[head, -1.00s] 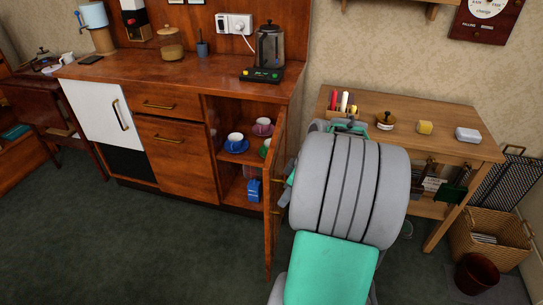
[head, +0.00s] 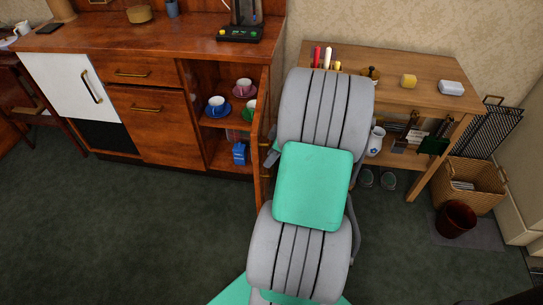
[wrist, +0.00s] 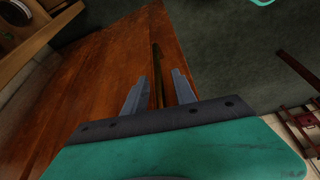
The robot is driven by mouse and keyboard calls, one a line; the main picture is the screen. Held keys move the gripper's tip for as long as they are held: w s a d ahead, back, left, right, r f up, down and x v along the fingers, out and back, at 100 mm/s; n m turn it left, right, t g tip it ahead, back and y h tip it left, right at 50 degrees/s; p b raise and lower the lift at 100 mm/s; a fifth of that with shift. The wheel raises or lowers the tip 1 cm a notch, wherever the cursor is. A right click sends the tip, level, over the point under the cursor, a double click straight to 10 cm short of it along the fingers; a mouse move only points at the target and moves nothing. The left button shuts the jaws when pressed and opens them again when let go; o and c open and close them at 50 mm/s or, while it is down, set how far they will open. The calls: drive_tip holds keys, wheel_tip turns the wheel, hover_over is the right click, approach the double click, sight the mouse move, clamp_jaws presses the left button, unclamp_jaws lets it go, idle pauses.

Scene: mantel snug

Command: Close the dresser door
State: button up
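The dresser (head: 160,136) is reddish-brown wood and stands at the left in the head view. Its right-hand door (head: 261,150) stands wide open, seen nearly edge-on, and leaves the shelves with cups uncovered. In the wrist view the door's wooden face (wrist: 110,75) fills the left and middle. A thin, dark brassy bar, which looks like the door handle (wrist: 156,75), lies between the fingers of my gripper (wrist: 160,78). The fingers are apart, with gaps beside the bar; I cannot tell whether either touches it. In the head view my arm hides most of the gripper.
Inside the dresser are a blue cup (head: 216,105), a pink cup (head: 244,88) and a blue item (head: 239,153). Green carpet in front is clear.

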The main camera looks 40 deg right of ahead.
drive_tip(key=shift+c, duration=0.2)
clamp_jaws()
idle(1.1)
